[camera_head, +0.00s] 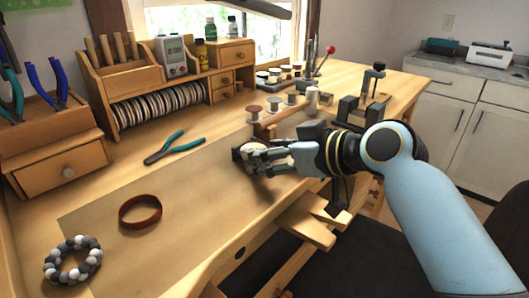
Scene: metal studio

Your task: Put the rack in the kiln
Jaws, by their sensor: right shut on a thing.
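My right gripper (258,158) reaches in from the right over the middle of the workbench (110,225). Its fingers are closed around a small dark and pale thing (238,154), mostly hidden by the fingers. I cannot tell whether this thing is the rack. A wooden stand with thread spools (275,115) is just behind the gripper. No kiln is clearly recognisable; a white appliance (490,56) and a dark teal box (440,46) sit on the far counter. My left gripper is not in view.
Teal pliers (168,150), a brown leather band (140,209) and a bead bracelet (73,266) lie on the bench. A wooden organizer (160,95) stands along the back. A metal vise-like tool (362,105) stands right of the spools. The front middle is clear.

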